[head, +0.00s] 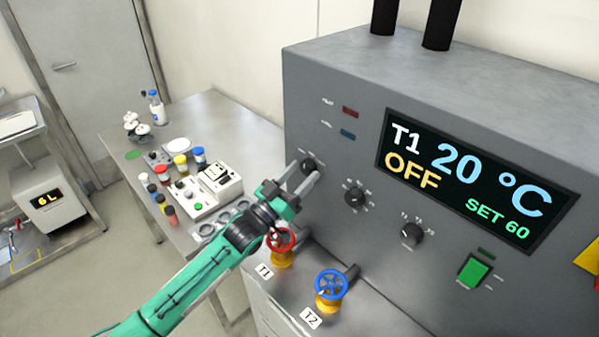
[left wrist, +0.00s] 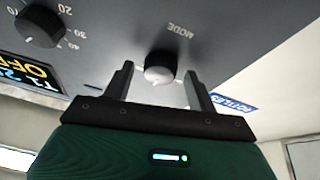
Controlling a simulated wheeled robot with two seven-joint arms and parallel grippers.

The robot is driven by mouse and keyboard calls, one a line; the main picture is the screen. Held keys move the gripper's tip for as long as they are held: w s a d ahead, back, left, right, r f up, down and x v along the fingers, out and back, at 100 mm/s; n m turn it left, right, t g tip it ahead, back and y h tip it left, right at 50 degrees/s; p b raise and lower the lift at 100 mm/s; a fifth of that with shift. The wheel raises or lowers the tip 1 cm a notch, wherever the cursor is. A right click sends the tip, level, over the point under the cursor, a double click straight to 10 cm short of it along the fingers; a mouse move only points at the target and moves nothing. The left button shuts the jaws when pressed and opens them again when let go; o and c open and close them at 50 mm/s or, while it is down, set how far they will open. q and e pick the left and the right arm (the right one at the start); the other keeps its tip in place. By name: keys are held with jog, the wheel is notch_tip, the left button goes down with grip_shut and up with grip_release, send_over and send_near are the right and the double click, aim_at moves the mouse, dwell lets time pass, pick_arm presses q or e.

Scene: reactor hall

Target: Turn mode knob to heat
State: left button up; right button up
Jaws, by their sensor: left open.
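The mode knob (head: 308,166) is a dark round knob at the left end of the knob row on the grey control panel (head: 330,110). In the left wrist view the knob (left wrist: 159,68) shows below the label "MODE", with a light front face. My left gripper (head: 306,170) is open. Its two fingers (left wrist: 158,85) stand on either side of the knob, with a gap showing on both sides. The display (head: 470,180) reads T1, 20 °C, OFF and SET 60. My right gripper is not in view.
Two more knobs (head: 355,196) (head: 412,234) and a green switch (head: 474,272) sit right of the mode knob. A red valve wheel (head: 281,240) and a blue valve wheel (head: 331,285) stand below the panel. A table (head: 235,122) with jars and a white device is at left.

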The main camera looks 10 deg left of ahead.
pick_arm(q)
jog(key=c, duration=1)
jog(key=shift+w+a+m+g+h+b, duration=0.1)
jog(key=shift+m+g+h+b, duration=0.65)
jog(key=shift+m, duration=0.85)
jog(key=m+g+h+b, duration=0.1)
jog(key=m, duration=0.2)
jog(key=shift+a+m+b, duration=0.1)
jog(key=shift+m+b, duration=0.25)
jog(key=shift+m, duration=0.05)
jog(key=m, duration=0.1)
jog(key=m+g+h, duration=0.1)
jog(key=m, duration=0.1)
jog(key=shift+w+r+g, duration=0.1)
jog(key=shift+r+g, duration=0.05)
jog(key=shift+g, duration=0.1)
jog(key=shift+a+m+g+h, duration=0.15)
jog(key=shift+m+g, duration=0.3)
jog(key=shift+m, duration=0.5)
jog(key=shift+d+m+g+h, duration=0.1)
jog(key=shift+m+g, duration=0.35)
jog(key=shift+m, duration=0.5)
